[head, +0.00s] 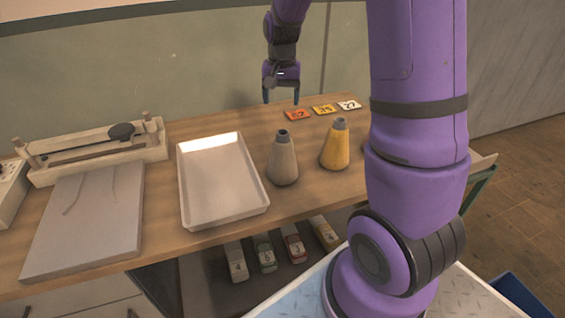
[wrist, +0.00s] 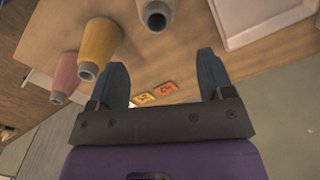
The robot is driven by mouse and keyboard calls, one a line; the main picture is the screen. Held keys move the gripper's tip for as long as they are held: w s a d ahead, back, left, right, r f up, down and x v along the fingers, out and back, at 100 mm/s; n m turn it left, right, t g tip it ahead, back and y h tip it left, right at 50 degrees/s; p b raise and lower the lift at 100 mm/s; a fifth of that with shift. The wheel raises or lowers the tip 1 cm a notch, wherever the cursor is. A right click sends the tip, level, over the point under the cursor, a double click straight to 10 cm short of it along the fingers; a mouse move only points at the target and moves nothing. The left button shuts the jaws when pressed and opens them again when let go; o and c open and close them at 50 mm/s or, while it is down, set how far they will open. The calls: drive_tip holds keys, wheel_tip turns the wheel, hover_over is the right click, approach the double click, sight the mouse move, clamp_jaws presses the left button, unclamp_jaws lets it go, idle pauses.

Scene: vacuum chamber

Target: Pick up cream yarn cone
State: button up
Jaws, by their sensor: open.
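The cream yarn cone (head: 283,166) looks greyish beige with a grey top and stands upright on the wooden table, right of the white tray. It also shows at the top edge of the wrist view (wrist: 157,8), partly cut off. My gripper (head: 281,99) is above the back of the table, behind the cone and apart from it. In the wrist view my gripper (wrist: 162,60) has its two fingers spread wide with nothing between them.
A yellow cone (head: 335,150) stands just right of the cream one. A pink cone (wrist: 66,72) is beyond it, mostly hidden by my arm in the head view. A white tray (head: 186,190) lies left. Number cards (head: 324,109) lie at the back.

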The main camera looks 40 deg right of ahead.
drive_tip(key=f, duration=0.2)
hover_over(283, 133)
wheel_tip(283, 133, down, 5)
drive_tip(key=shift+s+a+f, duration=0.15)
drive_tip(key=shift+s+f, duration=0.05)
drive_tip(key=shift+f, duration=0.7)
drive_tip(key=shift+s+a+f, duration=0.15)
drive_tip(key=shift+s+f, duration=0.05)
drive_tip(key=shift+f, duration=0.75)
drive_tip(key=shift+s+a+f, duration=0.15)
drive_tip(key=shift+s+f, duration=0.05)
drive_tip(key=shift+f, duration=0.7)
drive_tip(key=shift+c, duration=0.5)
clamp_jaws()
